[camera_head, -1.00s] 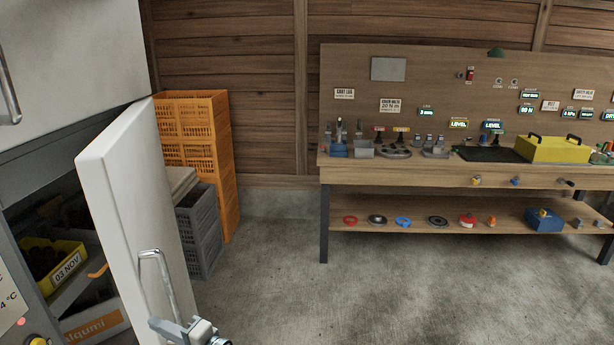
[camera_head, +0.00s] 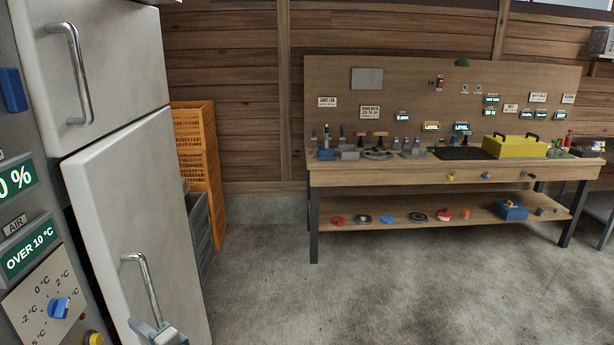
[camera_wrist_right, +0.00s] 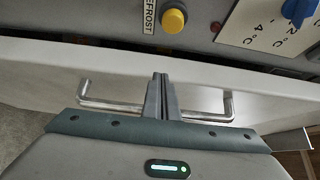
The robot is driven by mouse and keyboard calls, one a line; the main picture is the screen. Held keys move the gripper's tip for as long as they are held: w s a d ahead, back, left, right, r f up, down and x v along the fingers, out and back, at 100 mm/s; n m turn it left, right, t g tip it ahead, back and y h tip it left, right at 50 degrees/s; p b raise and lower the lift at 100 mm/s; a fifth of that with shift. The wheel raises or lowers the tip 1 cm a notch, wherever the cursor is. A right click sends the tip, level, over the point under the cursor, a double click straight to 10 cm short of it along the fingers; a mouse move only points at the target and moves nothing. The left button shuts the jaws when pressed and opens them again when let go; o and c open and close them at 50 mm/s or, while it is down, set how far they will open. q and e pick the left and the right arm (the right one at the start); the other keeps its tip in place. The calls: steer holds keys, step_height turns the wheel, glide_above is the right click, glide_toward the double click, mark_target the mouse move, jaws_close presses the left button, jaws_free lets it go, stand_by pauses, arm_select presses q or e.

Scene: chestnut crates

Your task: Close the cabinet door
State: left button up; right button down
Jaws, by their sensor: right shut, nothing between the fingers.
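The lower white cabinet door (camera_head: 135,220) stands at the left in the head view, below an upper white door (camera_head: 110,60). My right gripper (camera_head: 152,324) is at the handle's lower end in the head view. In the right wrist view its fingers (camera_wrist_right: 161,85) are together, with the handle bar (camera_wrist_right: 110,104) showing on both sides of them and nothing gripped. My left gripper is not in view.
A control panel with a blue knob (camera_head: 59,308) and yellow button (camera_head: 94,338) is beside the door. Orange crates (camera_head: 200,160) and a grey crate (camera_head: 198,228) stand behind the door. A wooden workbench (camera_head: 420,175) is at the back; the concrete floor (camera_head: 350,300) before it is clear.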

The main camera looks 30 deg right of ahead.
steer(key=shift+d, duration=0.1)
stand_by(0.3)
steer(key=b+v, duration=0.3)
steer(key=v, duration=1.4)
steer(key=shift+s+d, duration=0.15)
steer(key=shift+d, duration=0.05)
